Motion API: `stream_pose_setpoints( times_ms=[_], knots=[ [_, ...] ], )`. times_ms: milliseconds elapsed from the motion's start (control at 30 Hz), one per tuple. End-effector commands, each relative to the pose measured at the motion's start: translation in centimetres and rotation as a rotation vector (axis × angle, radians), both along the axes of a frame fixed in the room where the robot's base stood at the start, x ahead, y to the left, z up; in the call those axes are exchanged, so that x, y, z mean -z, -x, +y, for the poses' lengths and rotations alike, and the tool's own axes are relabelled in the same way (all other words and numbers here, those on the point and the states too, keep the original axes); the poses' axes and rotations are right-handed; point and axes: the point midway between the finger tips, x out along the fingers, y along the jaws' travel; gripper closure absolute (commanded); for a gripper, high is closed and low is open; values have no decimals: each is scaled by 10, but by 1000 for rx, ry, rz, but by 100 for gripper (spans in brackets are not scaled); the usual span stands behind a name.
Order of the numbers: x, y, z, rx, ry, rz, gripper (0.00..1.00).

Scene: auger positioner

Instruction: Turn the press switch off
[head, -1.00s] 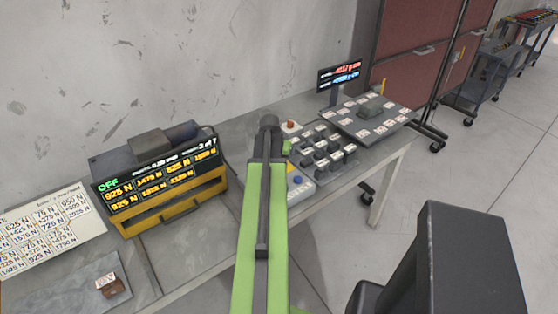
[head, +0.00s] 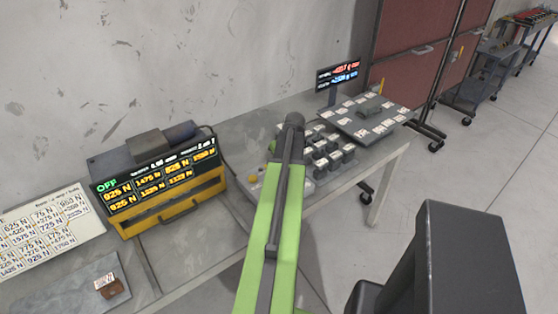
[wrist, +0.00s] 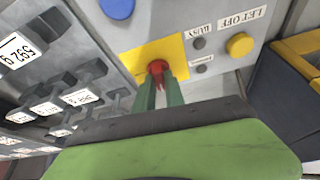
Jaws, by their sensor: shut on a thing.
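In the wrist view, a red switch knob (wrist: 157,70) sits on a yellow plate (wrist: 125,58) on a grey control panel. The green fingers of my gripper (wrist: 160,92) are shut on the red knob, with its lower part between the fingertips. In the head view, my arm hides the red knob and the gripper fingers. A display unit (head: 165,181) with a yellow frame stands on the bench at left and reads OFF in green, above several yellow force values in N.
A blue button (wrist: 117,7) and a yellow button (wrist: 239,44) flank the yellow plate. Rows of labelled grey blocks (wrist: 48,108) stand close on the left. A second screen (head: 338,75) and a tray of labelled pieces (head: 368,116) are farther right.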

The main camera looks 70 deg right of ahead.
Motion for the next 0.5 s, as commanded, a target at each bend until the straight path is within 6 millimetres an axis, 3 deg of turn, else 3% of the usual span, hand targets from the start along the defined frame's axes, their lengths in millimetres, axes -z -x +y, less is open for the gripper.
stream_pose_setpoints(
  times_ms=[500],
  knots=[
    [0,1,0,-131,-2,2,100]
  ],
)
